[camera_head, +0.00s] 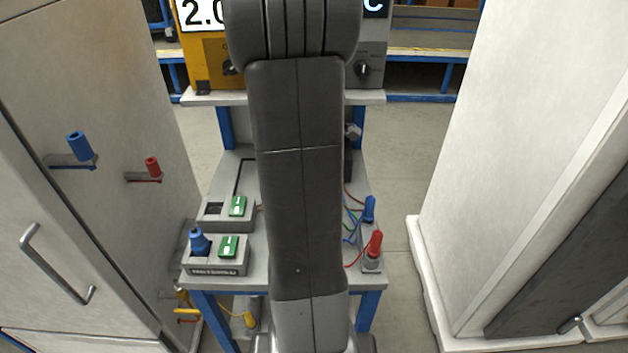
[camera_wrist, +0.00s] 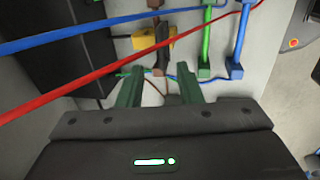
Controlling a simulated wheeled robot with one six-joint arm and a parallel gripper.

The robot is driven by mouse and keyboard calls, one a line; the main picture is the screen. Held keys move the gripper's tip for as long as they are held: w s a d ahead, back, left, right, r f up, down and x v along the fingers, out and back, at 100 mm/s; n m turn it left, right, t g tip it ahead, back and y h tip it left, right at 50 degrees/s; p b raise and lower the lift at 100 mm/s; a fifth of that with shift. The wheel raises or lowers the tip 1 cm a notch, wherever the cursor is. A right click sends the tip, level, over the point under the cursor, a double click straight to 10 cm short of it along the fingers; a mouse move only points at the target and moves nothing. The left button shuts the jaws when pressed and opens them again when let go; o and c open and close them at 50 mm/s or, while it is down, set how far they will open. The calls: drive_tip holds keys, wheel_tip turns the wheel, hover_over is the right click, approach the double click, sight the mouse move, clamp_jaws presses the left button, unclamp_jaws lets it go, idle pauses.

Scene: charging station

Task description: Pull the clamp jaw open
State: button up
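In the wrist view my gripper (camera_wrist: 160,80) has its two dark green fingers spread apart, with a gap between them. A brown upright piece (camera_wrist: 160,58) stands just ahead of this gap, against a yellow block (camera_wrist: 148,37). I see no finger gripping it, and I cannot tell whether they touch. I cannot tell for certain which part is the clamp jaw. Thin wires run around and beyond the fingertips. In the head view my own arm covers the middle of the bench, and my gripper is hidden.
Blue (camera_wrist: 90,32) and red (camera_wrist: 95,82) cables cross in front of the wrist camera. Green (camera_wrist: 205,70) and blue (camera_wrist: 236,68) connectors stand right of the brown piece. On the grey bench (camera_head: 228,281) are blue (camera_head: 369,209) and red (camera_head: 374,244) plugs. Cabinets flank both sides.

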drive_tip(key=shift+w+f, duration=0.2)
drive_tip(key=shift+f, duration=0.75)
drive_tip(key=shift+w+f, duration=0.15)
drive_tip(key=shift+f, duration=0.85)
drive_tip(key=shift+w+f, duration=0.2)
drive_tip(key=shift+f, duration=0.75)
clamp_jaws()
